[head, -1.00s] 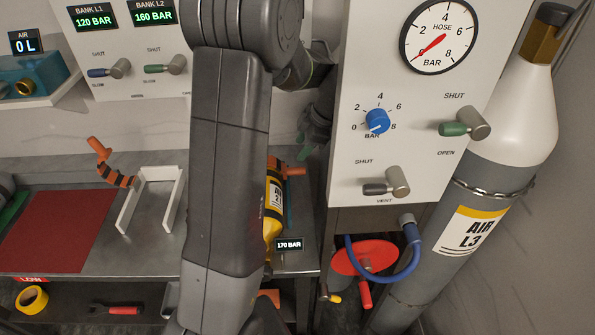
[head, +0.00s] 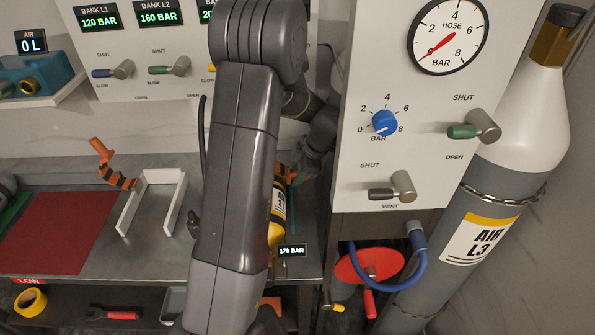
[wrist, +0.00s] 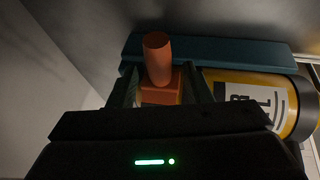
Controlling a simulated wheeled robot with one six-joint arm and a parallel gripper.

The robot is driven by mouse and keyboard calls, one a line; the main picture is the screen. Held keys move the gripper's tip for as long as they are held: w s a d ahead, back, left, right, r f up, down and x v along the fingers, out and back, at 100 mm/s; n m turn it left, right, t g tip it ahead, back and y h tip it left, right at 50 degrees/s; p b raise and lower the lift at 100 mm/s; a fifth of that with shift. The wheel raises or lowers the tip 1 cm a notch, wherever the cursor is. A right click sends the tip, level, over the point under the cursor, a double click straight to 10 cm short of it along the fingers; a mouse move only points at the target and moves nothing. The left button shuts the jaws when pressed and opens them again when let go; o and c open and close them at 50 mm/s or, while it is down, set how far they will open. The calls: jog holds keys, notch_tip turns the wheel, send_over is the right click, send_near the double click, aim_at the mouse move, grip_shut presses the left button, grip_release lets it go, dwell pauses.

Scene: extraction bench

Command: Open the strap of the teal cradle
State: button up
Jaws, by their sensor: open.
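The teal cradle (wrist: 225,50) runs along the back in the wrist view. A yellow bottle (wrist: 250,88) with a white label and dark end lies in front of it. An orange upright peg on an orange block (wrist: 158,58), seemingly the strap's catch, stands left of the bottle. My gripper (wrist: 162,92) is open, with one finger on each side of the orange block; I cannot tell if they touch it. In the head view my arm covers much of the yellow bottle (head: 278,204), and the gripper is largely hidden behind the arm and panel.
The regulator panel (head: 365,85) stands close to my arm's right, with the grey air cylinder (head: 455,260) beyond. A white rack (head: 150,190) and red mat (head: 60,230) lie left on the bench.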

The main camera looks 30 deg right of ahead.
grip_shut()
jog(key=shift+r, duration=0.1)
